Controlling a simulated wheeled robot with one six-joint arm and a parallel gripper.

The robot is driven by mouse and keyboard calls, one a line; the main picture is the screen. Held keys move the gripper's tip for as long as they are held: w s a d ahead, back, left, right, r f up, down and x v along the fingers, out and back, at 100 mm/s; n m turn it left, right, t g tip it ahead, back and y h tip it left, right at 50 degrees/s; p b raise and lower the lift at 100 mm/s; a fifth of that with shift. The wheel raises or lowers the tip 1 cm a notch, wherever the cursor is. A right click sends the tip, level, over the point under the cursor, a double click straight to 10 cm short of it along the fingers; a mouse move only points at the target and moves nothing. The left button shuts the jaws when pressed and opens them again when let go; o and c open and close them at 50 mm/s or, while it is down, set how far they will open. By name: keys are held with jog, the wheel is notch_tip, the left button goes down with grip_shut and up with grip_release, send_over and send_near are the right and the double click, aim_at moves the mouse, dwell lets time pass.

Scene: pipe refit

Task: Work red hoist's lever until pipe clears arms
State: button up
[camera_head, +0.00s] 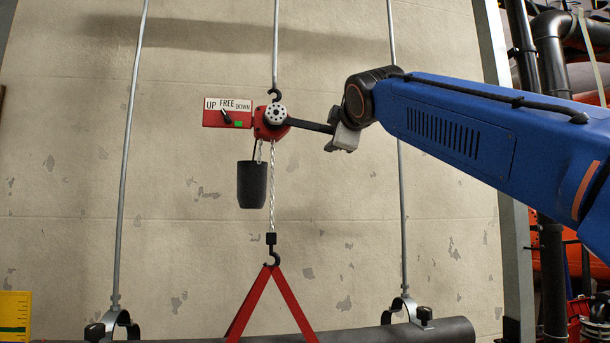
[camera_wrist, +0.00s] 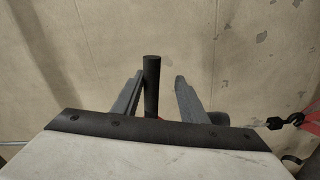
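The red hoist (camera_head: 268,124) hangs from a hook on the middle rod, in front of the wall. Its black lever (camera_head: 308,125) points right, tilted slightly down. My gripper (camera_head: 343,137) is at the lever's outer end. In the wrist view the lever's dark bar (camera_wrist: 151,85) stands between my two fingers (camera_wrist: 155,95), with gaps on both sides, so the gripper is open around it. The UP/FREE/DOWN plate (camera_head: 214,119) carries a small black selector; its exact setting is unclear. A chain and hook hold a red sling (camera_head: 290,299) on the dark pipe (camera_head: 440,331).
Rods with clamp-like hangers stand left (camera_head: 112,322) and right (camera_head: 406,310) at the pipe; their contact with it is unclear. A black chain bag (camera_head: 252,185) hangs below the hoist. A grey post and dark pipes (camera_head: 550,60) stand at right. A yellow object (camera_head: 14,315) is lower left.

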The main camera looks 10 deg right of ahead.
jog(key=s, duration=0.8)
jog(key=shift+s, duration=0.4)
dwell(0.4)
jog(key=s+d+f+m+g, duration=0.2)
jog(key=f, duration=0.9)
jog(key=s+d+f+m+g, duration=0.2)
jog(key=f+m, duration=0.1)
jog(key=f, duration=0.9)
jog(key=s+d+f+m+g, duration=0.1)
jog(key=d+f+m+g, duration=0.1)
jog(key=f, duration=0.9)
jog(key=s+f+m+g, duration=0.2)
jog(key=s+f, duration=0.4)
jog(key=f, duration=0.6)
jog(key=s+d+f+m+g, duration=0.1)
jog(key=s+f+m+g, duration=0.1)
jog(key=s+f, duration=0.5)
jog(key=s+f+m+g, duration=0.3)
jog(key=s+f, duration=0.3)
jog(key=f, duration=1.1)
jog(key=shift+s+d+f+m, duration=0.15)
jog(key=shift+s+d+m, duration=0.05)
jog(key=shift+m, duration=0.3)
